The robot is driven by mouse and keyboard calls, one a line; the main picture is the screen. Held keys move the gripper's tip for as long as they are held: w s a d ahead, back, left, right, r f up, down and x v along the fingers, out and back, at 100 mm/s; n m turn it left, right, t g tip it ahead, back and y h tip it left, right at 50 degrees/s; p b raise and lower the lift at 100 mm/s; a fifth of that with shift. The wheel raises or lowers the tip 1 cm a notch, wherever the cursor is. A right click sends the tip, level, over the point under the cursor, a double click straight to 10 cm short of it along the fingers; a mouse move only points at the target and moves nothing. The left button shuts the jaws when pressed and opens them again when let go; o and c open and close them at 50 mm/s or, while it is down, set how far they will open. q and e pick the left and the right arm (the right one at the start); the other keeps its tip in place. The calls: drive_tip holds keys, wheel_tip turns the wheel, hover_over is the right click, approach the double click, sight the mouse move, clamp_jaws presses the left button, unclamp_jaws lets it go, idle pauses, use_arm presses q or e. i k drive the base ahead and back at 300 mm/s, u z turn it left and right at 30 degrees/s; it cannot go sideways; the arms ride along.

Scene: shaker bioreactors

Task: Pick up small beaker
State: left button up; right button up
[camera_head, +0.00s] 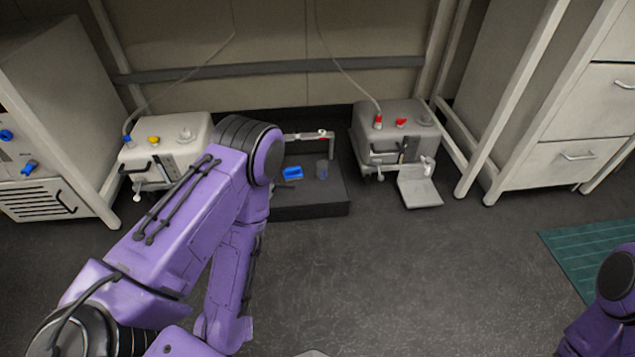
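A small clear beaker (322,170) stands on a low dark platform (312,209) near the picture's middle. It is small and faint in the head view, so its details are hard to tell. A blue object (292,173) sits on the same platform, left of the beaker. My purple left arm rises from the lower left, bends beside the platform's left end and comes back down, covering part of the platform. My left gripper is not visible. Only a piece of my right arm shows at the lower right edge, and its gripper is out of view.
A white machine (180,135) stands left of the platform and a grey machine (392,125) right of it, with a plate (419,190) in front. A small frame (318,135) stands behind the beaker. A green mat (580,258) lies right. The middle floor is clear.

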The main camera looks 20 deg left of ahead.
sight(323, 165)
drive_tip(key=z, duration=1.4)
drive_tip(key=i, duration=1.15)
drive_tip(key=u, duration=2)
drive_tip(key=i, duration=0.5)
